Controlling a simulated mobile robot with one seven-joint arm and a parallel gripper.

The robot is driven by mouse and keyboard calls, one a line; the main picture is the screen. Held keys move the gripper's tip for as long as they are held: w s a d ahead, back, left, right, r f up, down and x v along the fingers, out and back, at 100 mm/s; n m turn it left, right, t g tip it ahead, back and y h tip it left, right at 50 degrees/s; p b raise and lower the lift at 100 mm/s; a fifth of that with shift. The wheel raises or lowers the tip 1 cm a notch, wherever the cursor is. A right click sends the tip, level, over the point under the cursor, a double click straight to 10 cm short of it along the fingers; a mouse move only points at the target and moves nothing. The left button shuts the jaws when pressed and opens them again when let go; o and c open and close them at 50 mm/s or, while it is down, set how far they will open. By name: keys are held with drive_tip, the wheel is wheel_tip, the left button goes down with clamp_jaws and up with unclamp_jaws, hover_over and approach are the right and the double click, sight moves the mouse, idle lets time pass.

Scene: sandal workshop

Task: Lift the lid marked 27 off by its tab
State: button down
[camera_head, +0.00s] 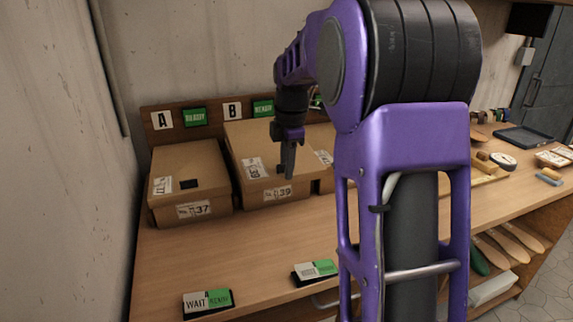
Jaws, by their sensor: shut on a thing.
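Two closed cardboard boxes show clearly on the bench. The left box (200,209) reads 37, with a dark tab (190,184) on its lid. The middle box (277,195) reads 39, as far as I can tell. A third box (325,180) is mostly hidden behind my arm. I see no 27 on any box; the third box's number is hidden. My gripper (287,172) points down at the front of the middle box's lid (248,144), shut on what seems to be its tab, which the fingers hide. That lid looks seated.
Signs A (162,120) and B (232,110), with green cards beside them, stand on the back board. A wait/ready marker (208,303) and another marker (315,270) lie at the bench's front. The bench (220,255) between is clear. Tools and a dark tray (524,139) lie right.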

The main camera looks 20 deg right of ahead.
drive_tip(key=shift+r+g+p, duration=0.15)
drive_tip(key=shift+g+p, duration=0.15)
drive_tip(key=shift+p, duration=1)
drive_tip(key=shift+g+p, duration=0.35)
drive_tip(key=shift+g, duration=0.05)
drive_tip(key=shift+s, duration=0.1)
drive_tip(key=s+r+b, duration=0.1)
drive_tip(key=s, duration=0.7)
drive_tip(key=shift+s+r+b, duration=0.35)
drive_tip(key=shift+s, duration=0.05)
drive_tip(key=shift+r+p, duration=0.1)
drive_tip(key=shift+p, duration=0.45)
idle(0.4)
